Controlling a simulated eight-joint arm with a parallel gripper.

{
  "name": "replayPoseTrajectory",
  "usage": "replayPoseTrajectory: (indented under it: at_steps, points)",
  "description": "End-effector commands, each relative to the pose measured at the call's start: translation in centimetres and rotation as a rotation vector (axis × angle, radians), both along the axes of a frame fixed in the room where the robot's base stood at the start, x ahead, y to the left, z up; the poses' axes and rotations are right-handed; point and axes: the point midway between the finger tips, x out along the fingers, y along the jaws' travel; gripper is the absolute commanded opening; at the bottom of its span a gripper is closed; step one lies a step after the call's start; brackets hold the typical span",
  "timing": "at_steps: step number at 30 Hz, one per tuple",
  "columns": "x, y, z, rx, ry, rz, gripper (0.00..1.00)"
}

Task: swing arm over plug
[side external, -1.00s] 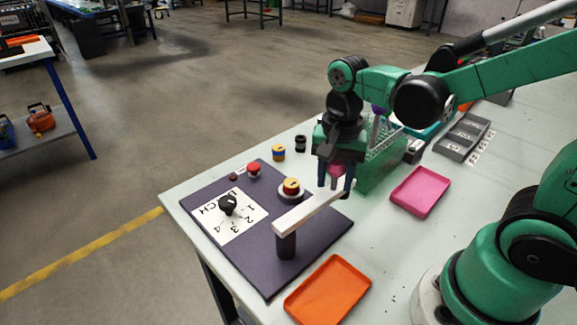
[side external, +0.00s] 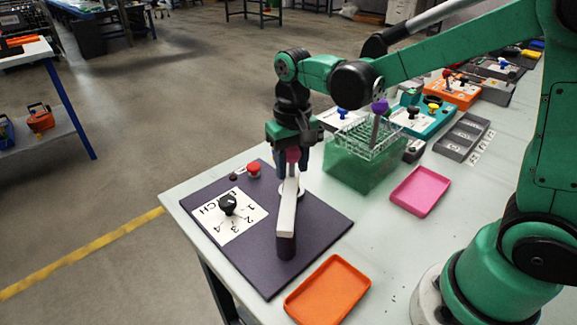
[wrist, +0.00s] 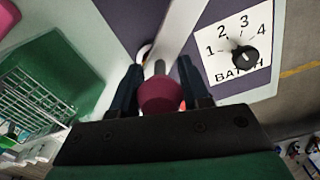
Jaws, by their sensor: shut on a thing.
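The white swing arm (side external: 288,215) stands on a dark post (side external: 286,245) on the dark purple board and points away from the camera. My gripper (side external: 291,168) is at its far end, shut on the maroon knob (side external: 293,155). In the wrist view the knob (wrist: 160,95) sits between the two dark fingers (wrist: 160,90), with the white bar (wrist: 180,35) running beyond. The white seat ring (side external: 301,191) shows beside the bar's far end. The plug in it is hidden by the bar and gripper. A bit of ring also shows in the wrist view (wrist: 143,54).
A white dial card with a black knob (side external: 228,204) and a red button (side external: 254,169) are on the board's left. A green rack (side external: 362,165) stands to the right, with a pink tray (side external: 419,191) and an orange tray (side external: 328,290) nearby.

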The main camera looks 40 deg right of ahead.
Motion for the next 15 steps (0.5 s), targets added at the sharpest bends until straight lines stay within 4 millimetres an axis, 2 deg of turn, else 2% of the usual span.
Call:
replayPoseTrajectory:
  at_steps: [15]
  points:
    - [0.4, 0.38, 0.0, 0.001, -0.002, 0.045, 0.0]
